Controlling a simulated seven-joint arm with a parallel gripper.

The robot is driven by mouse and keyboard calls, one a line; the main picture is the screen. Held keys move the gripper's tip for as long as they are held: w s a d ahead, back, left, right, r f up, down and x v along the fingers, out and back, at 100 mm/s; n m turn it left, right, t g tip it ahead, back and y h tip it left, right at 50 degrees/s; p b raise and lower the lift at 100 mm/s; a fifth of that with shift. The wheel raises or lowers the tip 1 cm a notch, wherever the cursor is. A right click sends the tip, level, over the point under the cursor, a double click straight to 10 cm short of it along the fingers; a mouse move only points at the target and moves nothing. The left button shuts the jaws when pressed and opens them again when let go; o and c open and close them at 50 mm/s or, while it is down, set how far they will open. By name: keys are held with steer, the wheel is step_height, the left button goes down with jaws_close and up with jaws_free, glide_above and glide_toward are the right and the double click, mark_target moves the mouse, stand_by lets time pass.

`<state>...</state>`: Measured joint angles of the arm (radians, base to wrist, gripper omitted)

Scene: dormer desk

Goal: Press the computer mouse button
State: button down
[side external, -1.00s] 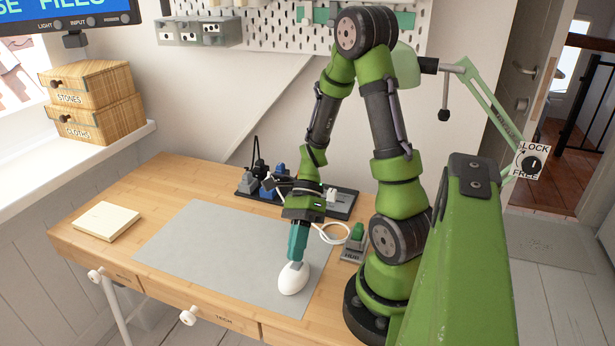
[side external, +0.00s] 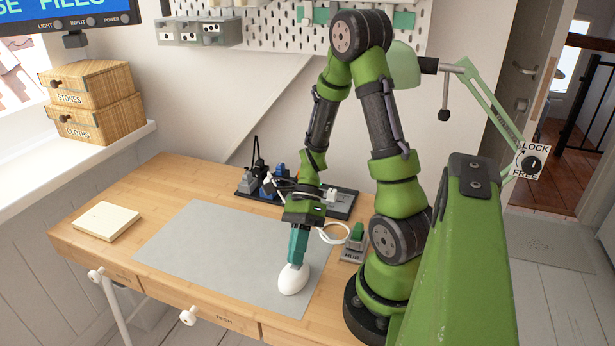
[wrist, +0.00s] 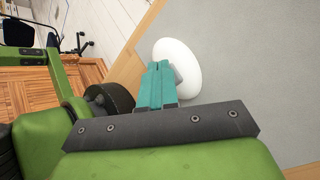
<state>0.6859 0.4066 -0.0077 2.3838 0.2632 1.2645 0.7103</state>
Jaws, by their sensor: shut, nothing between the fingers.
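The white computer mouse (side external: 293,280) lies on the grey desk mat (side external: 205,250) near its front right part. My gripper (side external: 297,262) points down at the mouse's far end, with its teal fingers together and nothing between them. In the wrist view the fingertips (wrist: 160,66) overlap the near edge of the mouse (wrist: 178,62), where a grey patch shows beside them. I cannot tell whether the tips touch the mouse or are just above it. The fingers hide part of its button end.
A black tray (side external: 342,210) with several small items stands behind my gripper. A hub with a green top (side external: 355,240) and a white cable sit to the right. A pale notepad (side external: 105,221) lies at the left. The mat's left and middle are clear.

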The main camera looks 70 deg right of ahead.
stand_by(0.4)
steer(key=shift+r, duration=0.75)
steer(key=shift+r, duration=2.5)
